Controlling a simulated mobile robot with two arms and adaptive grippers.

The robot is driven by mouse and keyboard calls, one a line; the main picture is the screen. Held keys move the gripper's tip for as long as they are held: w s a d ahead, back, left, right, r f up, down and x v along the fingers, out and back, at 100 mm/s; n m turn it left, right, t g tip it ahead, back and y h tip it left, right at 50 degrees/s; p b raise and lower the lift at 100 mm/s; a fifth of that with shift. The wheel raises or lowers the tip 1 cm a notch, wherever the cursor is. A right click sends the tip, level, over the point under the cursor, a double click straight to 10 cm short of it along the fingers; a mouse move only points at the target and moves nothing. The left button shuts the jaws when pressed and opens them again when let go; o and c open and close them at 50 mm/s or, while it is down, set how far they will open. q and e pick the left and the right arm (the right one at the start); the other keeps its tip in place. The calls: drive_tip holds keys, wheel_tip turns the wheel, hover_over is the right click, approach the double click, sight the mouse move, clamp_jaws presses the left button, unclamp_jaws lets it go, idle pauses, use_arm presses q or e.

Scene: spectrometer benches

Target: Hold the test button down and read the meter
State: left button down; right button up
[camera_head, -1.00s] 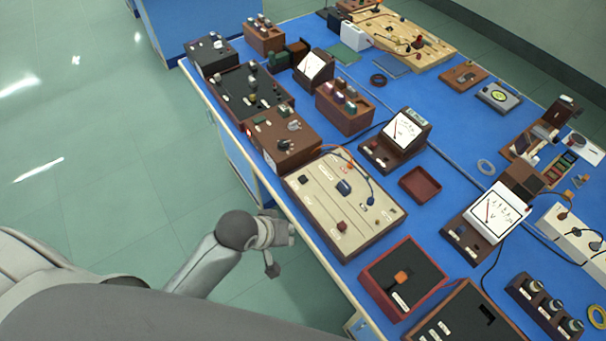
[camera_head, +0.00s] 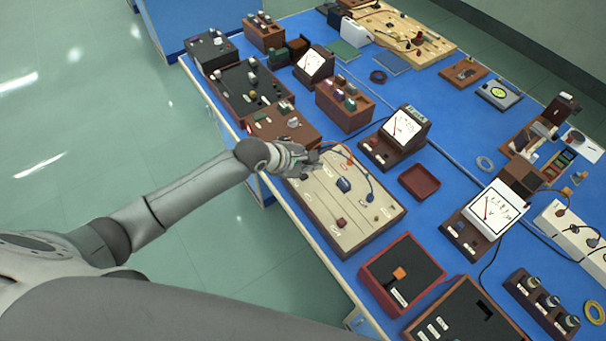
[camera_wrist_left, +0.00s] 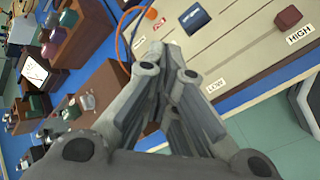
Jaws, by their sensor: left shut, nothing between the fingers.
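My left gripper (camera_head: 312,158) is shut and empty, above the far left part of a cream circuit board (camera_head: 322,208). In the left wrist view its closed fingers (camera_wrist_left: 166,52) point at the board. A dark blue block (camera_head: 344,184) and a dark red block (camera_head: 341,222) stand on the board; the wrist view shows LOW and HIGH labels. I cannot tell which part is the test button, and the gripper hides the board's far left corner. An analog meter (camera_head: 403,128) stands behind the board, and another meter (camera_head: 494,211) stands to the right. Their readings are too small to make out.
A brown box (camera_head: 278,138) with knobs is close to the gripper on the far side. Orange and blue wires arch over the board. A red tray (camera_head: 404,276) with an orange block is in front right. Blue table top is free around a small red tray (camera_head: 420,183).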

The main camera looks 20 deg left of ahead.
use_arm(q)
drive_tip(key=w+a+n, duration=0.1)
drive_tip(key=w+a+r+n, duration=0.1)
drive_tip(key=w, duration=0.1)
drive_tip(key=shift+a+n+t, duration=0.15)
drive_tip(key=shift+n+t, duration=0.15)
drive_tip(key=shift+n, duration=0.1)
drive_tip(key=shift+f, duration=0.15)
drive_tip(key=b, duration=0.8)
hover_over(305, 177)
wheel_tip(305, 177, down, 6)
drive_tip(key=shift+f, duration=0.15)
drive_tip(key=shift+f+b, duration=0.55)
drive_tip(key=shift+f, duration=0.65)
drive_tip(key=shift+f, duration=0.15)
